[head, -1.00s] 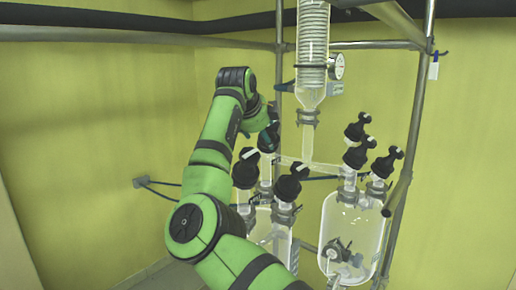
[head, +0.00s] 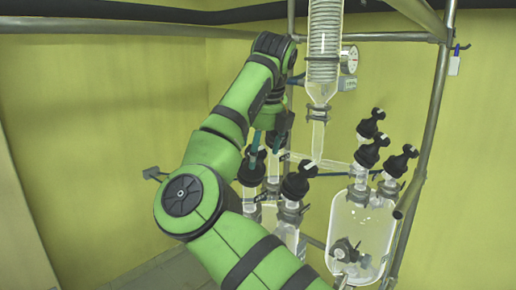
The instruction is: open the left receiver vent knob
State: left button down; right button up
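The left receiver (head: 288,236) is a glass vessel low in the middle, partly hidden by my arm. Black knobs top its necks: one at the left (head: 251,172), one at the front right (head: 299,181) and one behind (head: 276,141), partly covered by the gripper. I cannot tell which is the vent knob. My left gripper (head: 267,143) points down with its teal fingers apart, above and close by the left and rear knobs. Nothing shows held between the fingers, and contact with a knob cannot be made out. My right gripper is not in view.
A right glass receiver (head: 362,226) with several black knobs stands beside it. A glass condenser column (head: 323,60) with a gauge (head: 349,59) rises above. Metal frame poles (head: 430,110) surround the glassware. Free room lies left, before the yellow wall (head: 90,120).

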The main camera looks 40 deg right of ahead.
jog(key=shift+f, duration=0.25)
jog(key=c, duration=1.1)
pick_arm(q)
jog(key=shift+d, duration=0.3)
jog(key=shift+a, duration=0.15)
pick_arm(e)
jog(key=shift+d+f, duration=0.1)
